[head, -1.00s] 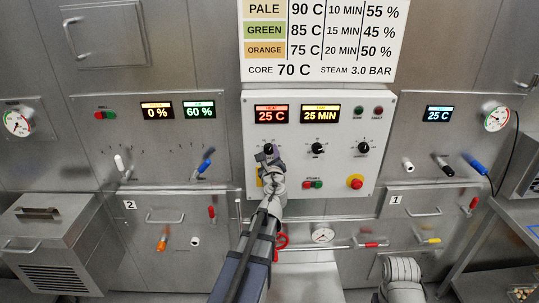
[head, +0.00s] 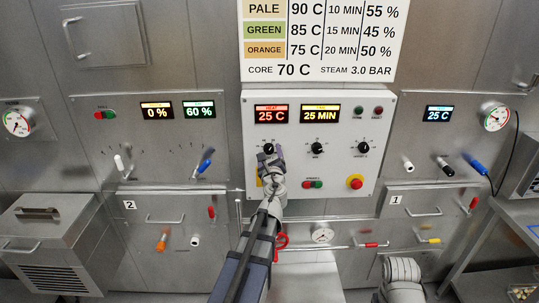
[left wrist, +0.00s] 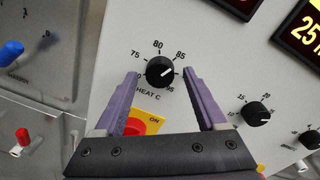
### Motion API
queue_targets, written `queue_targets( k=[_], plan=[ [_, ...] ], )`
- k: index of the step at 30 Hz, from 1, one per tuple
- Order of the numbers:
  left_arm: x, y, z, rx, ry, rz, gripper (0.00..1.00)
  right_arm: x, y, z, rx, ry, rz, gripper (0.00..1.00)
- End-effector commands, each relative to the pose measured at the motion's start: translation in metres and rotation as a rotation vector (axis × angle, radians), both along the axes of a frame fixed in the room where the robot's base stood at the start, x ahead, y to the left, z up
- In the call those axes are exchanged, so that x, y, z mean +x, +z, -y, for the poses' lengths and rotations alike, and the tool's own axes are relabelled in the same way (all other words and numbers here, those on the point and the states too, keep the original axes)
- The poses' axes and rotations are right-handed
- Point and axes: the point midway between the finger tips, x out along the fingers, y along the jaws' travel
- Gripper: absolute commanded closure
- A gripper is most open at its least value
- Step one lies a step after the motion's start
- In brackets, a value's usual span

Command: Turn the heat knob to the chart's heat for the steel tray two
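The black heat knob (left wrist: 160,71) is on the white control panel, and it shows in the head view (head: 268,148) under the red heat display (head: 271,114), which reads 25 C. Its white mark points up and right; the scale shows 75, 80 and 85, with other numbers partly hidden. My left gripper (left wrist: 162,75) is open, with one purple finger on each side of the knob and gaps between. It also shows in the head view (head: 268,158). The chart (head: 320,40) lists pale 90 C, green 85 C, orange 75 C. I cannot identify steel tray two.
The 25 MIN display (head: 320,114) and two more black knobs (head: 317,147) sit to the right on the panel. A red stop button (head: 355,182) is lower right. A yellow plate with a red switch (left wrist: 142,124) lies below the heat knob, partly behind my gripper.

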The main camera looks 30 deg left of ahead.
Motion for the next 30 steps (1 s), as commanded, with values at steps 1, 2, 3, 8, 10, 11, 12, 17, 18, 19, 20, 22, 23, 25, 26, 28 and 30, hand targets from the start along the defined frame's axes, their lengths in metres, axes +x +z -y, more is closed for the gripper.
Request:
queue_targets(
  k=[1,2,3,8,10,11,12,17,18,19,20,22,23,25,26,28,30],
  plan=[
    [0.0,0.0,0.0,0.0,0.0,0.0,0.25,0.0,0.0,0.0,0.0,0.0,0.0,1.0],
    [0.0,0.0,0.0,0.0,0.0,0.0,0.25,0.0,0.0,0.0,0.0,0.0,0.0,1.0],
    [0.0,0.0,0.0,0.0,0.0,0.0,0.25,0.0,0.0,0.0,0.0,0.0,0.0,1.0],
    [0.0,0.0,0.0,0.001,0.0,-0.001,0.25,0.0,0.0,0.0,0.0,0.0,0.0,1.0],
    [-0.002,0.001,0.001,0.001,0.0,-0.001,0.25,0.0,0.0,0.0,0.0,0.0,0.0,1.0],
    [-0.004,0.001,0.002,0.001,0.0,-0.001,0.25,0.0,0.0,0.0,0.0,0.0,0.0,1.0],
    [-0.006,0.001,0.004,0.001,-0.001,0.0,0.25,0.0,0.001,0.0,0.0,0.0,0.0,1.0],
    [-0.024,0.001,0.015,0.001,0.0,-0.001,0.25,0.0,0.001,0.0,0.0,0.0,0.0,1.0],
    [-0.029,0.001,0.019,0.001,0.0,-0.001,0.25,0.0,0.001,0.0,0.0,0.0,0.0,1.0],
    [-0.034,0.001,0.022,0.001,-0.001,0.0,0.25,0.0,0.001,0.0,0.0,0.0,0.0,1.0],
    [-0.038,0.001,0.025,0.001,-0.001,0.0,0.25,0.0,0.001,0.0,0.0,0.0,0.0,1.0],
    [-0.048,0.001,0.032,0.001,-0.002,0.0,0.25,0.0,0.001,0.0,0.0,0.0,0.0,1.0],
    [-0.052,0.001,0.034,0.001,-0.002,0.0,0.25,0.0,0.001,0.0,0.0,0.0,0.0,1.0],
    [-0.06,0.001,0.039,0.001,-0.001,0.0,0.25,0.0,0.001,0.0,0.0,0.0,0.0,1.0],
    [-0.062,0.001,0.041,0.001,0.0,-0.001,0.25,0.0,0.001,0.0,0.0,0.0,0.0,1.0],
    [-0.065,0.001,0.044,0.0,0.0,0.0,0.25,0.0,0.001,0.0,0.0,0.0,0.0,1.0],
    [-0.065,0.001,0.044,0.0,0.0,0.0,0.25,0.0,0.001,0.0,0.0,0.0,0.0,1.0]
  ],
)
